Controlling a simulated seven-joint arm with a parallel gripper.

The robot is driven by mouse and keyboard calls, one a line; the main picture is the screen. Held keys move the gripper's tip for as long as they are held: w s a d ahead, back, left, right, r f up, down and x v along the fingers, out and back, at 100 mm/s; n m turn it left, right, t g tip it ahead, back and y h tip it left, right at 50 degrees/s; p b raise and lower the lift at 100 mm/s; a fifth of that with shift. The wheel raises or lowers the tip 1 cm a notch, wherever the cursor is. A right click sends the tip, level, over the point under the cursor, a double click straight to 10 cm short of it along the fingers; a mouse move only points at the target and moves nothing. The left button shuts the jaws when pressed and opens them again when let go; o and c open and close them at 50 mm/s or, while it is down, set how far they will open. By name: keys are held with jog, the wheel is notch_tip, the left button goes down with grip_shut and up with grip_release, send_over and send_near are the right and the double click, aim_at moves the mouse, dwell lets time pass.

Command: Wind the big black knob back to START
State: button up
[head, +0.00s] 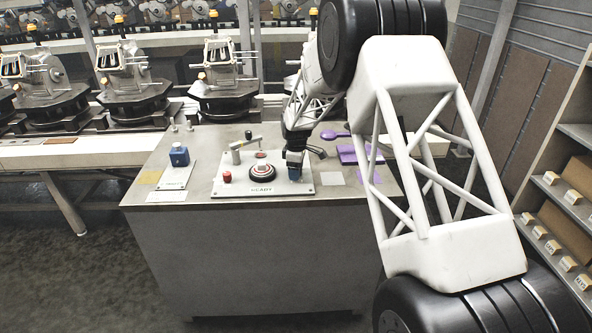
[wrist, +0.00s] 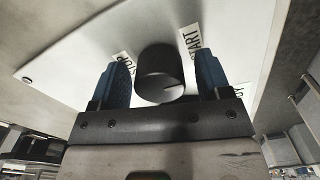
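The big black knob (wrist: 158,70) stands on a white panel in the wrist view, between a STOP label (wrist: 123,62) on the left and a START label (wrist: 192,42) on the right. A thin pale line shows on the knob's near right side; I cannot tell which label it marks. My gripper (wrist: 163,78) is open, with one blue finger on each side of the knob and a visible gap on both sides. In the head view my gripper (head: 295,163) is low over the right part of the white panel (head: 232,188) and hides the knob there.
A purple item (head: 350,154) lies to the right. Conveyor fixtures (head: 224,78) stand behind the cabinet.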

jog(key=shift+r, duration=0.1)
jog(key=shift+r, duration=3.8)
jog(key=shift+s+d+r, duration=0.15)
jog(key=shift+s+r, duration=0.1)
jog(key=shift+r, duration=0.05)
jog(key=s+d+r+m, duration=0.3)
jog(key=s+r, duration=0.3)
jog(key=s, duration=0.3)
jog(key=s+d+r+m+t, duration=0.1)
jog(key=s+d+r+m, duration=0.15)
jog(key=s+r, duration=0.5)
jog(key=s+d+r+m, duration=0.2)
jog(key=s+d+r, duration=0.15)
jog(key=s, duration=0.75)
jog(key=s+d+m+t, duration=0.1)
jog(key=s+d+m, duration=0.2)
jog(key=s, duration=2.8)
jog(key=f+m, duration=0.1)
jog(key=m, duration=0.4)
jog(key=shift+d+t, duration=0.3)
jog(key=shift+d, duration=0.05)
